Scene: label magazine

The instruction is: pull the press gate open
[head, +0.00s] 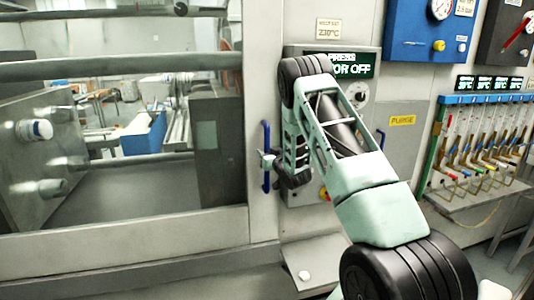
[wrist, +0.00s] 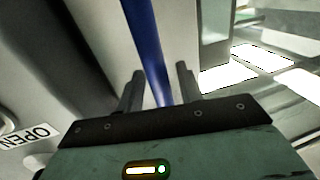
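The press gate (head: 264,228) is a pale metal frame around a large window at the left of the head view. It looks shut. Its upright blue handle (head: 266,135) is on the frame's right edge. My gripper (head: 266,160) is at the handle's middle height. In the wrist view the blue handle (wrist: 143,35) runs down between the two fingers of my gripper (wrist: 159,80). The fingers are apart, with a gap on each side of the bar, so the gripper is open around the handle. My arm hides part of the panel right of the handle.
A control panel with a lit green display (head: 352,70) is right of the gate. A second blue handle bar (head: 380,138) is on the cabinet behind my arm. A rack of coloured levers (head: 485,150) stands at the right. An OPEN label (wrist: 28,136) shows in the wrist view.

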